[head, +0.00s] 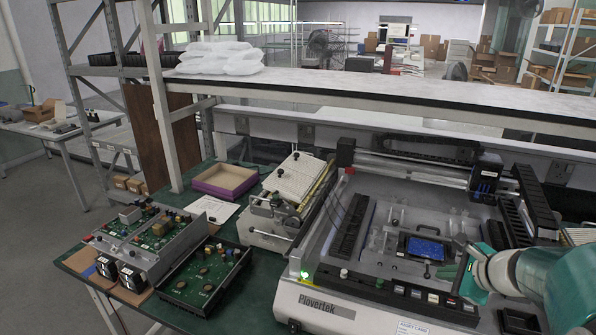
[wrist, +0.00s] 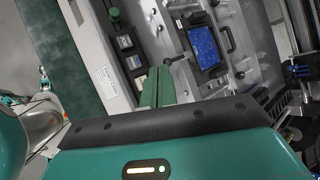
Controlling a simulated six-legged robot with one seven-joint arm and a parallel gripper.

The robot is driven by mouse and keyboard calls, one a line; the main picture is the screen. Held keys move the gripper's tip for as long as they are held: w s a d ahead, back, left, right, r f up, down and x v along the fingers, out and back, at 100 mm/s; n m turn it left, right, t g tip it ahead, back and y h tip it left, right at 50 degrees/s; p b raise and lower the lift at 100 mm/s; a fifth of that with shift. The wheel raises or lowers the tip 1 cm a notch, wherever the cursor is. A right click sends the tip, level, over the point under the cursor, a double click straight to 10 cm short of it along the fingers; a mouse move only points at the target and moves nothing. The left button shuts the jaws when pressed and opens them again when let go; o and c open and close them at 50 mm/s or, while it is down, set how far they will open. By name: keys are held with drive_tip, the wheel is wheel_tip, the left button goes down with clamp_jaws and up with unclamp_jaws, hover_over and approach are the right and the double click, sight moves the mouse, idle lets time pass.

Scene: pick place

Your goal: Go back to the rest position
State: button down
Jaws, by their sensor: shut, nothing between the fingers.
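My gripper (head: 448,272) reaches in from the right in the head view, over the front right part of the Plovertek machine (head: 330,305). Its two green fingers show side by side in the wrist view (wrist: 157,86), shut with nothing between them. A blue board in a black frame (head: 425,248) lies on the machine bed, just left of and beyond the fingers. In the wrist view the blue board (wrist: 207,47) is to the upper right of the fingertips, apart from them. My arm hides part of the machine's right side.
Circuit boards and metal housings (head: 150,240) lie on the green table at the left. An open purple-sided box (head: 225,180) and a white fixture (head: 292,190) stand farther back. A long shelf (head: 380,90) crosses behind the machine. A black rail (head: 535,200) stands at its right.

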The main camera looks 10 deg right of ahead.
drive_tip(key=a+r+n+g+y, duration=0.25)
drive_tip(key=a+n, duration=0.75)
drive_tip(key=a, duration=0.5)
drive_tip(key=s+a+r+n+g+h, duration=0.1)
drive_tip(key=s+a+r+n+h, duration=0.2)
drive_tip(key=s+a+n, duration=0.6)
drive_tip(key=a+n, duration=0.3)
drive_tip(key=n, duration=0.3)
drive_tip(key=shift+s+h, duration=0.25)
drive_tip(key=shift+h, duration=0.1)
